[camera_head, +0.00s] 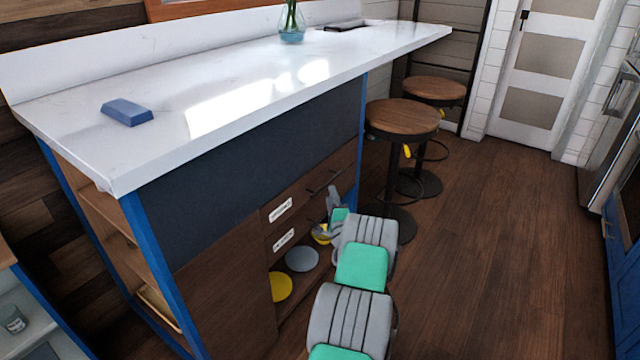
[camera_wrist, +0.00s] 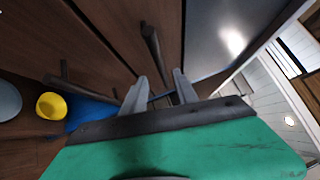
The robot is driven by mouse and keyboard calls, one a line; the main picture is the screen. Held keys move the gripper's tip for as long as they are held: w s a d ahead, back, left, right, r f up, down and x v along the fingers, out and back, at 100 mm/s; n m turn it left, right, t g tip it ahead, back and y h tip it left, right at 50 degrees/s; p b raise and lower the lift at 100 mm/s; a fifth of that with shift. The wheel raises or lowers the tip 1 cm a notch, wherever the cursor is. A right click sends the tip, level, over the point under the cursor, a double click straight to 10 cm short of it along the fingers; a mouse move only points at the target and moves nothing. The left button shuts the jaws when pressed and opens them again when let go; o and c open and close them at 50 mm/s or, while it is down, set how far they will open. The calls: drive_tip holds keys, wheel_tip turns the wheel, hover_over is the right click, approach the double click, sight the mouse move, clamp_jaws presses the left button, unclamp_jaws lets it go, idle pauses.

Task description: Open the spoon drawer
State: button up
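Two brown drawers sit one above the other in the counter's front, the upper drawer (camera_head: 298,197) and the lower drawer (camera_head: 300,231). Each has a white label, too small to read, so I cannot tell which is the spoon drawer. Both look shut. In the wrist view the upper drawer's dark bar handle (camera_wrist: 152,50) runs towards the space between my fingertips; the lower drawer's handle (camera_wrist: 75,85) lies to the left. My gripper (camera_wrist: 160,76) is open, its fingers apart at the upper handle, with no visible grip. In the head view my gripper (camera_head: 332,202) is close to the drawer fronts, partly hidden by my arm.
An open shelf below the drawers holds a yellow dish (camera_head: 282,287) and a grey plate (camera_head: 301,259). A yellow bowl (camera_wrist: 50,105) shows in the wrist view. Two round stools (camera_head: 403,116) (camera_head: 435,90) stand beyond my arm. The wooden floor (camera_head: 490,270) at right is clear.

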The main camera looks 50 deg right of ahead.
sight(329, 181)
drive_tip(key=x, duration=0.7)
drive_tip(key=shift+s+d+b, duration=0.1)
drive_tip(key=shift+d+b, duration=0.05)
drive_tip(key=shift+b, duration=0.15)
drive_tip(key=shift+r, duration=0.1)
drive_tip(key=shift+c, duration=0.5)
clamp_jaws()
idle(0.3)
